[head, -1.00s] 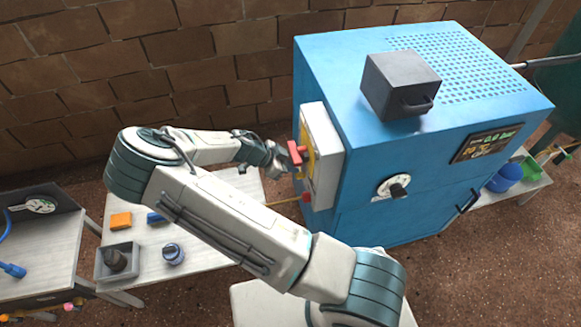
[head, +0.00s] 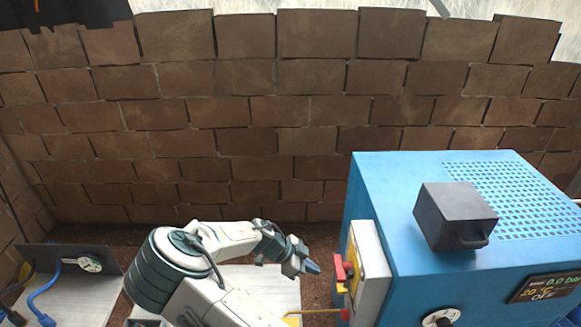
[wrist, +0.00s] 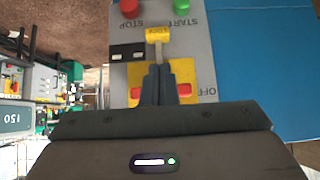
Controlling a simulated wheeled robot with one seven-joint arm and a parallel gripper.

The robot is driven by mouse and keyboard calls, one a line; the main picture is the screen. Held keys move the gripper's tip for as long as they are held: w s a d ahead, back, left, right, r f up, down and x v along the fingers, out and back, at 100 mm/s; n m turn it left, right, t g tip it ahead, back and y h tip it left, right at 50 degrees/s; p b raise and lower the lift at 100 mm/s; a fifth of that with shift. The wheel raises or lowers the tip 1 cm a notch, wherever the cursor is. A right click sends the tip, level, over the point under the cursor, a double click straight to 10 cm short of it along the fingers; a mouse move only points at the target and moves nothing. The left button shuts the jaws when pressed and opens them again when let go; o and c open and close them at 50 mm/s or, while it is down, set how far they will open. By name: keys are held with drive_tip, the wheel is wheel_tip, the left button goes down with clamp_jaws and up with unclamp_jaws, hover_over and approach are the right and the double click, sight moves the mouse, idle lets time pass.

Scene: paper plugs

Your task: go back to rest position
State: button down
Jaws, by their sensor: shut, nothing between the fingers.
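My gripper (head: 308,268) is at the end of my bent arm, just left of the control box on the blue machine. In the wrist view its two dark fingers (wrist: 158,86) are together and hold nothing. They point at the control box's yellow plate (wrist: 206,78) and hide the middle of its red rotary handle (wrist: 183,90). In the head view the red handle (head: 340,270) stands out from the box, with a visible gap to my fingertips.
The blue machine (head: 400,250) stands at the right with a dark grey box (head: 455,215) on top. Its display (head: 546,288) reads 0.0 bar, 20 °C, OFF. A brick wall (head: 250,130) closes the back. A panel with blue cable (head: 45,300) is at the left.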

drive_tip(key=shift+s, duration=0.1)
drive_tip(key=s+d+r+n+t+y, duration=0.2)
drive_tip(key=s+r+n+y, duration=0.2)
drive_tip(key=s+r+n, duration=0.5)
drive_tip(key=s+d+r+n+t+y, duration=0.2)
drive_tip(key=s+r+n+y, duration=0.3)
drive_tip(key=r, duration=1.4)
drive_tip(key=s+d+n, duration=0.1)
drive_tip(key=s+n, duration=0.3)
drive_tip(key=s, duration=0.3)
drive_tip(key=shift+s+r+b, duration=0.2)
drive_tip(key=shift+s+b, duration=0.05)
drive_tip(key=shift+b, duration=0.05)
